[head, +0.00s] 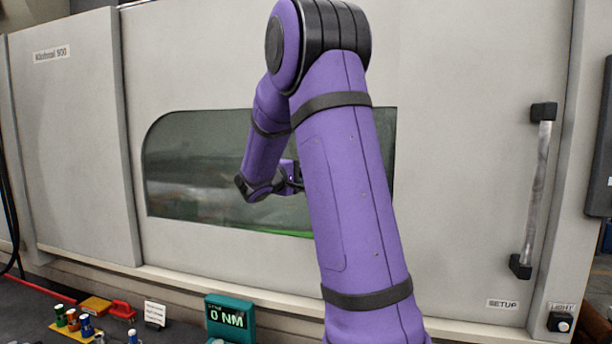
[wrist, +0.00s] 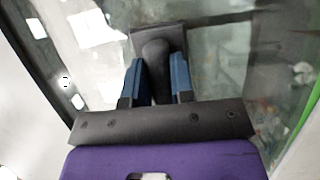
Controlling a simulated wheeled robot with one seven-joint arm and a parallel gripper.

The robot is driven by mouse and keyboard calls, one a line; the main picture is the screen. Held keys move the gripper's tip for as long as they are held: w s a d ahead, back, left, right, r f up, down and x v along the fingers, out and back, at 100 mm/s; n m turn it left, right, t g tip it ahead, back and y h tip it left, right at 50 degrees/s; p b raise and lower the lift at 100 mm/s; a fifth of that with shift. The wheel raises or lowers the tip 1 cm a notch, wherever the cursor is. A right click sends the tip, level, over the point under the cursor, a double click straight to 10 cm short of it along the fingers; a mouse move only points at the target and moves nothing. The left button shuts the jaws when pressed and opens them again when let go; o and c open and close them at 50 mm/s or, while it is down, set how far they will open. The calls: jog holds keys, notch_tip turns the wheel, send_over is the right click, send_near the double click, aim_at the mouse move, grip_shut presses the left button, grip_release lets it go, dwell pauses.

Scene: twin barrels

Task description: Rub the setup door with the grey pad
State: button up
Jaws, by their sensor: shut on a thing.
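The setup door (head: 470,120) is a large pale panel with a dark window (head: 195,165), a vertical bar handle at its right and a SETUP label (head: 502,303) low down. My gripper (wrist: 157,78) has blue fingers shut on the dark handle of the grey pad (wrist: 174,36). In the wrist view the pad's flat plate lies ahead of the fingers, over the window glass. I cannot tell whether it touches the glass. In the head view my gripper (head: 292,178) is in front of the window, partly behind my purple arm, and the pad is hidden there.
The door's bar handle (head: 537,195) sticks out at the right. A teal torque display reading 0 NM (head: 230,318), a red padlock-like item (head: 122,309) and several small coloured pieces stand on the dark surface at the lower left. A LIGHT switch (head: 560,321) is at lower right.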

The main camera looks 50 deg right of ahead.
jog(key=shift+w+a, duration=0.2)
jog(key=shift+w, duration=0.3)
jog(key=shift+w+a, duration=0.2)
jog(key=shift+w, duration=0.3)
jog(key=shift+r, duration=0.8)
jog(key=s+d, duration=0.2)
jog(key=s, duration=0.4)
jog(key=s+d, duration=0.3)
jog(key=s, duration=0.4)
jog(key=shift+s+d, duration=0.25)
jog(key=shift+a, duration=0.1)
jog(key=shift+s+a, duration=0.35)
jog(key=shift+a, duration=0.55)
jog(key=shift+s+a, duration=0.4)
jog(key=shift+a, duration=0.5)
jog(key=shift+s+a, duration=0.35)
jog(key=shift+a, duration=0.55)
jog(key=shift+a, duration=0.1)
jog(key=a, duration=0.1)
jog(key=s+a, duration=0.1)
jog(key=shift+s+a, duration=0.1)
jog(key=shift+a, duration=0.2)
